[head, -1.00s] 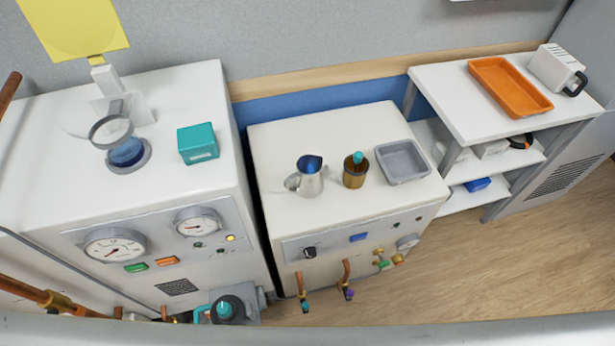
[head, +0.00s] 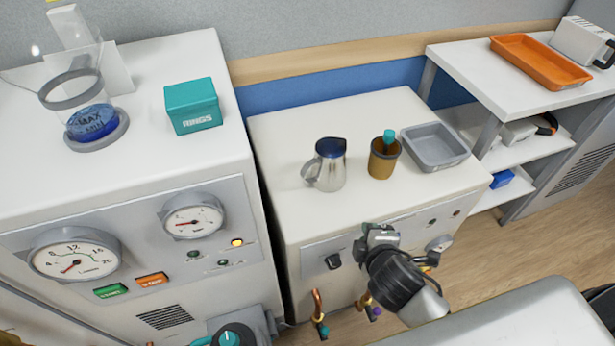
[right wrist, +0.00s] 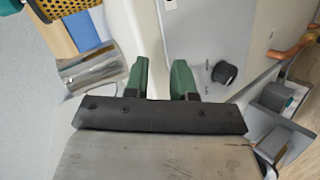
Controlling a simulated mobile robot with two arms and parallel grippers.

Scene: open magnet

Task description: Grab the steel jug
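The steel jug (head: 328,168) stands upright on the white cabinet in the middle of the head view, its handle toward the left and its top dark blue. It also shows in the right wrist view (right wrist: 92,68), left of the fingers. My right gripper (head: 380,236) is at the front edge of that cabinet, in front of the jug and to its right, apart from it. In the right wrist view its two green fingers (right wrist: 162,82) are spread with nothing held between them. My left gripper is not in view.
A brown cup (head: 383,162) with a teal item stands close right of the jug, and a grey tray (head: 436,147) lies beyond it. The white cabinet (head: 285,135) is clear behind and left of the jug. A taller unit with gauges (head: 130,190) stands at left.

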